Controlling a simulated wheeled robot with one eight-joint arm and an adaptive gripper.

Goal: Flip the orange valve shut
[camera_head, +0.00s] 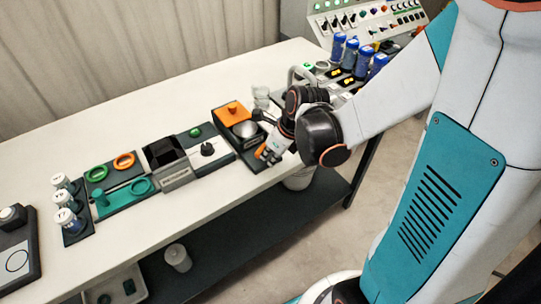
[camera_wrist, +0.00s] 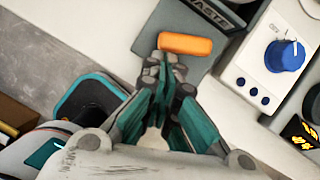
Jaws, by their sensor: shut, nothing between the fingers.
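The orange valve handle (camera_wrist: 185,44) is a short rounded bar lying crosswise on a dark grey plate (camera_wrist: 168,22) in the wrist view. My gripper (camera_wrist: 167,66) has its teal fingers together and empty, with the tips just at the near side of the bar's left half. I cannot tell whether they touch it. In the head view my gripper (camera_head: 268,155) is low at the table's front edge, beside a dark base with an orange piece. The valve's pipe and seat are not clear to see.
A bin marked WASTE (camera_wrist: 222,10) and a white panel with a blue dial (camera_wrist: 285,56) lie close by. In the head view, an orange-topped box (camera_head: 233,113) stands behind my gripper. Blue-capped bottles (camera_head: 350,55) stand at the back right. The white table (camera_head: 150,110) has free room behind the stations.

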